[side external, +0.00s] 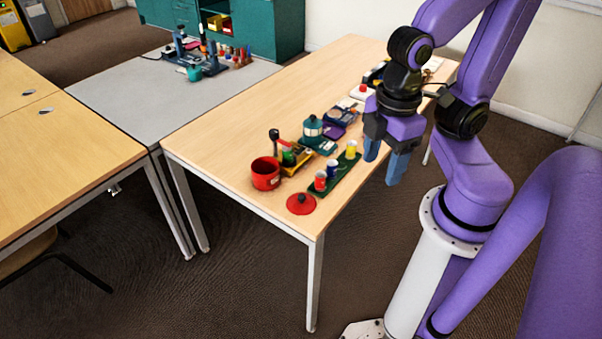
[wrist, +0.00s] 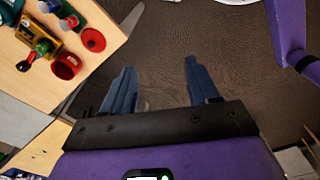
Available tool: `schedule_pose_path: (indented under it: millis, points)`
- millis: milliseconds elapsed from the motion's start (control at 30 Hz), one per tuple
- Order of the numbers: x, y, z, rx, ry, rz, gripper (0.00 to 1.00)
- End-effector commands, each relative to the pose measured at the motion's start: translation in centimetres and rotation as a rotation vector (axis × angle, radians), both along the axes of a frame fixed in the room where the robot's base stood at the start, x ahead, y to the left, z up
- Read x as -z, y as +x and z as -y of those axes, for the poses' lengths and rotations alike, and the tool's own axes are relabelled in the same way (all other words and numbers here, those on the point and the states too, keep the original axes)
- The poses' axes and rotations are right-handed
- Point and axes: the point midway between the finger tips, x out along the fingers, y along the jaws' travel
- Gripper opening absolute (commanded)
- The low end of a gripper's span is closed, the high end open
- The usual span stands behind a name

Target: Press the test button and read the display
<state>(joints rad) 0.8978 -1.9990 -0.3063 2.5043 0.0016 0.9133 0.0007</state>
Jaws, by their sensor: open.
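A small white box with a red round top (side external: 361,91), which looks like a push button, sits on the wooden table near its right edge in the side view. I cannot make out a readable display; a dark and yellow item (side external: 375,74) stands just behind the box, partly hidden by my arm. My gripper (side external: 384,167) is open and empty, pointing down beyond the table's right edge. In the wrist view my two blue fingers (wrist: 160,68) are spread apart over bare floor. The red-topped box is not in the wrist view.
The pot (wrist: 66,66) and lid (wrist: 93,40) also show in the wrist view. The table's left half is clear.

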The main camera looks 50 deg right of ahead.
Motion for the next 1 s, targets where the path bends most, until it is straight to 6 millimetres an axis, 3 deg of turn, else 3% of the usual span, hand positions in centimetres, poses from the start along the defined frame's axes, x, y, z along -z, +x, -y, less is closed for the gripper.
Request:
schedule_pose_path:
  millis: [167,333,1000]
  points:
    - [0.0,0.02,-0.02,0.001,0.0,0.0,0.57]
    - [-0.01,0.05,-0.03,0.001,0.0,0.0,0.01]
    - [-0.02,0.07,-0.04,0.002,0.0,0.0,0.0]
